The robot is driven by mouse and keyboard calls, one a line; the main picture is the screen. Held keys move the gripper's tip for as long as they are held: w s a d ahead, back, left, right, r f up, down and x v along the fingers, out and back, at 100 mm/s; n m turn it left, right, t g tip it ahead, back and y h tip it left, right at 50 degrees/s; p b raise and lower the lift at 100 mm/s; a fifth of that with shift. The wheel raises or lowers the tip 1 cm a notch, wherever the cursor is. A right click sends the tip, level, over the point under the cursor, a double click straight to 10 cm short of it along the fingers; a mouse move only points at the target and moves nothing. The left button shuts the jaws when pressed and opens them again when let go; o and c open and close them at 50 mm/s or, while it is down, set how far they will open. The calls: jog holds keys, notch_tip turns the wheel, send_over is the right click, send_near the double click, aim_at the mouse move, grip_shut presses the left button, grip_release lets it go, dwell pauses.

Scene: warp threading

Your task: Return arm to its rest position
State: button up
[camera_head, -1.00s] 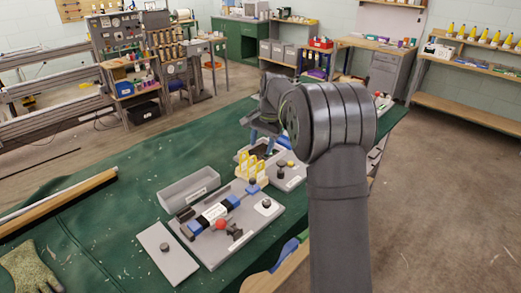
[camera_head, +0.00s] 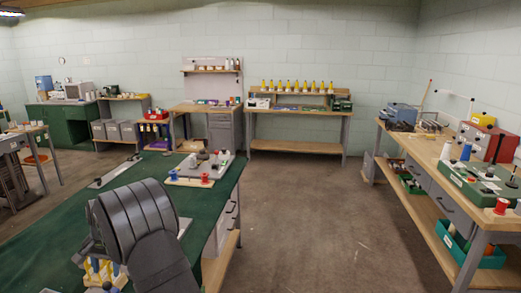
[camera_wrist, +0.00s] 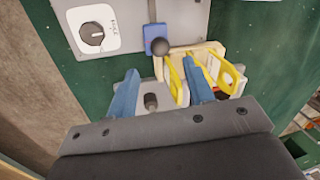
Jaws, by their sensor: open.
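My gripper (camera_wrist: 160,67) is open, with two blue fingers apart and nothing held between them. It hangs above the green-covered bench (camera_wrist: 262,42). Below and between the fingers is a grey piece with a small dark knob (camera_wrist: 151,102). A wooden holder with yellow loops (camera_wrist: 228,77) lies by the right finger, partly hidden by it; I cannot tell whether they touch. In the head view my dark arm fills the lower left and hides the gripper. The yellow loops show at the lower edge there (camera_head: 98,270).
In the wrist view, a grey board (camera_wrist: 185,17) carries a white dial plate (camera_wrist: 93,34) and a blue block (camera_wrist: 155,33). In the head view, a board with red and blue spools (camera_head: 200,172) stands farther along the bench. Open floor (camera_head: 310,215) lies right, before a wooden workbench (camera_head: 448,150).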

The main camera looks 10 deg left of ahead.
aim_at(106, 283)
jog(key=f, duration=0.4)
jog(key=a+f, duration=0.1)
jog(key=f, duration=0.1)
jog(key=shift+s+a+f, duration=0.1)
jog(key=shift+s+f, duration=0.05)
jog(key=shift+f, duration=0.1)
jog(key=shift+s, duration=0.3)
